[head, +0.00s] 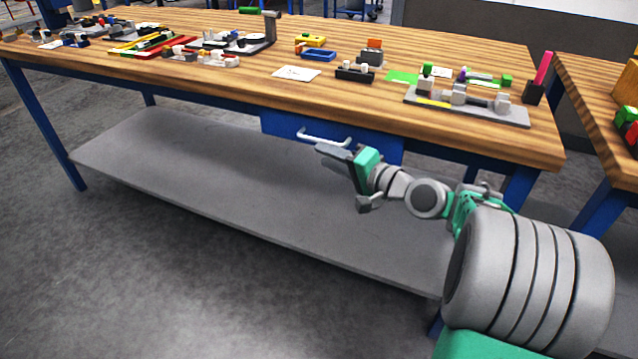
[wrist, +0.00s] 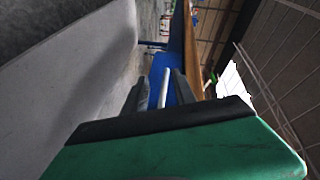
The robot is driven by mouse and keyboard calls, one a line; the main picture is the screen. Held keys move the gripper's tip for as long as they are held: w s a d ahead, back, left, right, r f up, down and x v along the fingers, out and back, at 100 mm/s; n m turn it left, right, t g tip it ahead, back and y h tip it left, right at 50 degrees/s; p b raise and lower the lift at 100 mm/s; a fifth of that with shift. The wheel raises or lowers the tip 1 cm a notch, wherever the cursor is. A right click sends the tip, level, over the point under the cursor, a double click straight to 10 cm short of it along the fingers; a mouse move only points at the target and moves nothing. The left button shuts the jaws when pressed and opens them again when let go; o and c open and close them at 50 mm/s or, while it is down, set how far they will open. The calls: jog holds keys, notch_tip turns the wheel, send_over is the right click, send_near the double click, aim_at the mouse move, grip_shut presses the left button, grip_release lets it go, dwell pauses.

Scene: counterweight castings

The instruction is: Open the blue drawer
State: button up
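The blue drawer (head: 285,126) is under the wooden tabletop and looks shut, its front in line with the bench's edge. Its pale bar handle (head: 325,137) shows at the front, partly close behind my gripper in the head view. My gripper (head: 340,176) is open, in front of and just below the handle. In the wrist view, the handle (wrist: 165,88) appears between the two spread fingers of my gripper (wrist: 159,78), with the blue drawer front (wrist: 157,72) beyond. I cannot tell whether any finger touches the handle. The right part of the drawer front is partly hidden by my gripper.
The wooden bench (head: 225,85) carries several castings, trays and small parts. A grey lower shelf (head: 210,180) runs beneath the drawer, below my arm. A second bench (head: 590,100) stands at the right. The floor in front is clear.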

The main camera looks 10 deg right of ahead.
jog(key=w+b, duration=0.1)
jog(key=w, duration=0.1)
jog(key=w+m+t, duration=0.1)
jog(key=w, duration=0.1)
jog(key=w+a+m+t+b, duration=0.1)
jog(key=w, duration=0.1)
jog(key=shift+w+r+y+b, duration=0.15)
jog(key=shift+w+y+b, duration=0.15)
jog(key=shift+y, duration=0.1)
jog(key=shift+c, duration=0.5)
grip_shut()
dwell(0.7)
